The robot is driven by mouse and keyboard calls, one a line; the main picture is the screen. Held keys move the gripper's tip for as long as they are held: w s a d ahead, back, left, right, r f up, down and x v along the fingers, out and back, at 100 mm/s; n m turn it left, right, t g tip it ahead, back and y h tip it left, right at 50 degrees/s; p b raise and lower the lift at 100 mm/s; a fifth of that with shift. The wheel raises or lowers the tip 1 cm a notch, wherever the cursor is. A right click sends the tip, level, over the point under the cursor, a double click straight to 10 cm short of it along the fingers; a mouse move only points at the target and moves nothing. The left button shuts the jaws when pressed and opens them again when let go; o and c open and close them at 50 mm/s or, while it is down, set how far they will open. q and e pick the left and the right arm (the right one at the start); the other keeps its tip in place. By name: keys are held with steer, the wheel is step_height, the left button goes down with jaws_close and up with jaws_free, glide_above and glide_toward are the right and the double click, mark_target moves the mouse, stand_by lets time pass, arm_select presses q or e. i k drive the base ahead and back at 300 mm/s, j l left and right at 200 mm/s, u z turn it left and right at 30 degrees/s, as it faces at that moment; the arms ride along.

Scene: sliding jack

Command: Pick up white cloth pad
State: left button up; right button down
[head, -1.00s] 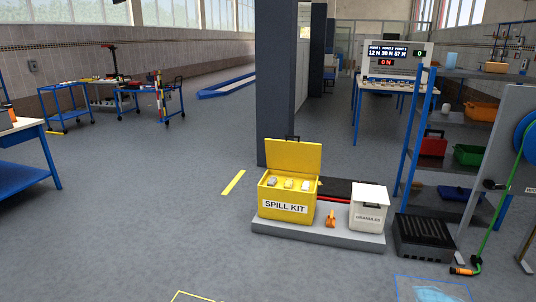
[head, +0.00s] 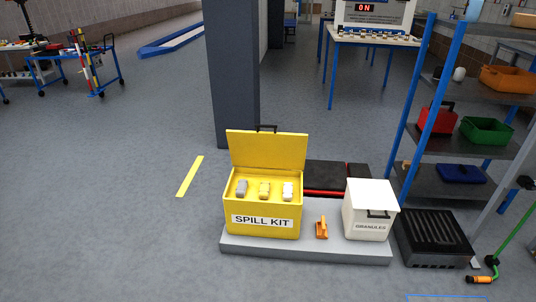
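The yellow spill kit box (head: 235,205) stands with its lid up on a low grey platform (head: 300,251). Three small pad-like items sit in a row in its open top. The rightmost is white and looks like the white cloth pad (head: 288,191). The middle one is a yellowish pad (head: 264,190) and the left one is a grey pad (head: 242,186). Their lower parts are hidden by the box front. Neither of my grippers shows in the head view.
A white granules bin (head: 370,205) and an orange hand tool (head: 321,228) share the platform. A dark grey pillar (head: 232,80) rises behind. A black grated box (head: 434,237) and a blue shelf rack (head: 440,110) stand right.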

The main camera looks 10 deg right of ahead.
mark_target(287, 186)
steer(key=i+z, duration=0.3)
steer(key=i+j+z, duration=0.3)
steer(key=i, duration=0.2)
steer(key=i+j+z, duration=0.2)
steer(key=i+z, duration=0.15)
